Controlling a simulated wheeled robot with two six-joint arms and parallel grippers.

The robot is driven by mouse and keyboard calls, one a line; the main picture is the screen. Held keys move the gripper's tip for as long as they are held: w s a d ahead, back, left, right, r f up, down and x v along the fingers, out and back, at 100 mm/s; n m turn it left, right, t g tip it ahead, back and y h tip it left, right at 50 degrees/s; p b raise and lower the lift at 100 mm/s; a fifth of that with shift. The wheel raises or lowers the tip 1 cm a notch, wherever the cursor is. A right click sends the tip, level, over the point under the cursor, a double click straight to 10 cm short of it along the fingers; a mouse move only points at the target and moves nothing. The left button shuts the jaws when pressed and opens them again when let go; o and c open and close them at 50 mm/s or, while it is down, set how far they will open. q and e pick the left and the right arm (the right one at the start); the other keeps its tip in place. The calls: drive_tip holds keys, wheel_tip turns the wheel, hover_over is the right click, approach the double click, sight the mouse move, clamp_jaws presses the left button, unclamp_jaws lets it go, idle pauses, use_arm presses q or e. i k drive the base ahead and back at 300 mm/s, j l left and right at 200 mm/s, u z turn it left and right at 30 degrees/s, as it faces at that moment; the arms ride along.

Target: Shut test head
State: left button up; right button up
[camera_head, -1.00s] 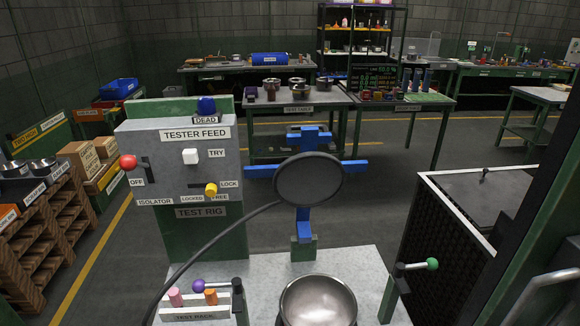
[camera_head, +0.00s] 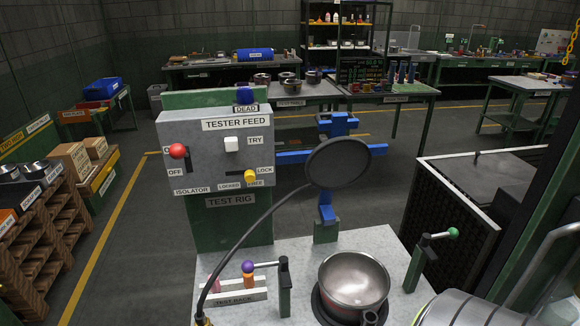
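The test head looks to be the dark round disc (camera_head: 338,163) in front of a blue cross-shaped frame (camera_head: 362,150). A black cable (camera_head: 243,232) runs from it down to the lower left. The disc stands raised, clear above a shiny metal pot (camera_head: 354,280) on the grey bench top (camera_head: 385,240). A lever with a green knob (camera_head: 453,232) stands right of the pot. A lever with a purple knob (camera_head: 248,267) stands to its left. Neither of my grippers shows in this view.
The tester feed panel (camera_head: 220,150) has a red isolator knob (camera_head: 177,150), a white TRY button (camera_head: 232,144) and a yellow knob (camera_head: 250,176) by FREE. The test rack (camera_head: 240,296) is at front left. A dark-sided box (camera_head: 455,200) stands close on the right.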

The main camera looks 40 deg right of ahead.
sight(338, 162)
drive_tip(key=i+j+u, duration=0.2)
drive_tip(key=i+j, duration=0.35)
drive_tip(key=j, duration=0.25)
drive_tip(key=i+j+u, duration=0.2)
drive_tip(key=i+j, duration=0.35)
drive_tip(key=j, duration=0.15)
drive_tip(key=i+z, duration=0.8)
drive_tip(key=i+j+z, duration=0.25)
drive_tip(key=i+z, duration=0.5)
drive_tip(key=z, duration=0.15)
drive_tip(key=i+z, duration=0.25)
drive_tip(key=z, duration=0.2)
drive_tip(key=i+j+z, duration=0.2)
drive_tip(key=z, duration=0.3)
drive_tip(key=i+j+z, duration=0.25)
drive_tip(key=z, duration=0.2)
drive_tip(key=i+j+z, duration=0.2)
drive_tip(key=z, duration=0.3)
drive_tip(key=i+j+z, duration=0.3)
drive_tip(key=z, duration=0.15)
drive_tip(key=i+j+z, duration=0.15)
drive_tip(key=j+z, duration=0.35)
drive_tip(key=i+j+z, duration=0.1)
drive_tip(key=j+z, duration=0.25)
drive_tip(key=z, duration=0.15)
drive_tip(key=j+z, duration=0.15)
drive_tip(key=z, duration=0.35)
drive_tip(key=j+z, duration=0.15)
drive_tip(key=z, duration=0.35)
drive_tip(key=i, duration=0.05)
